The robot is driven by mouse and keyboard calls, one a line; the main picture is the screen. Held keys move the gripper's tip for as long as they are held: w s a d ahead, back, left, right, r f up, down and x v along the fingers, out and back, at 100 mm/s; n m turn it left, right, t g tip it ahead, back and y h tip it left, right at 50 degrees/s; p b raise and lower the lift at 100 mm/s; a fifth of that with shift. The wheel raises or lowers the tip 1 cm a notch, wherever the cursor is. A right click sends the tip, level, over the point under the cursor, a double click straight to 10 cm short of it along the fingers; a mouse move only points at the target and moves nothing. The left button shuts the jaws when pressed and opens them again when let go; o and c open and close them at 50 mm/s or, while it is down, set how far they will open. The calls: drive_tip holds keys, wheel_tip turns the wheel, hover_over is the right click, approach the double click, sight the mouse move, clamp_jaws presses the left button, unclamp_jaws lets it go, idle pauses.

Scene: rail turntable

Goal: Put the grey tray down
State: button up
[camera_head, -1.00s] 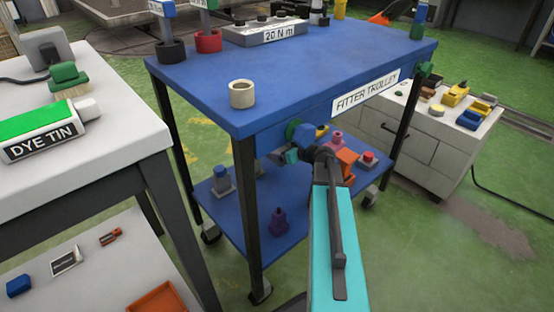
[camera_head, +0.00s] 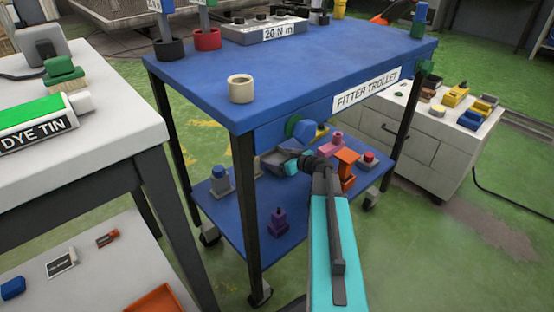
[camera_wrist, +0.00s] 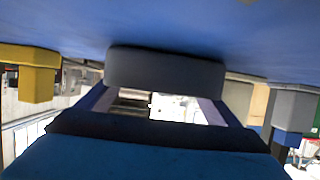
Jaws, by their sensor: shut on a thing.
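The grey tray (camera_head: 277,155) is small and partly hidden by my gripper and arm in the head view. My gripper (camera_head: 293,163) is shut on it, low over the back of the trolley's blue lower shelf (camera_head: 245,208). In the wrist view, which is upside down, a dark grey rounded form (camera_wrist: 165,68), seemingly the tray, lies close against the blue shelf surface. Whether it touches the shelf I cannot tell.
A grey block with a blue top (camera_head: 219,181) stands left on the shelf, and a purple piece (camera_head: 279,222) in front. Orange (camera_head: 346,162) and pink (camera_head: 332,144) pieces stand right. The trolley's blue top (camera_head: 290,75) overhangs the arm. Bare shelf shows between the pieces.

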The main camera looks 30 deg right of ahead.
drive_tip(key=shift+f, duration=0.15)
drive_tip(key=o, duration=1)
drive_tip(key=shift+r, duration=0.2)
drive_tip(key=shift+p+v, duration=1.15)
drive_tip(key=shift+v, duration=2.6)
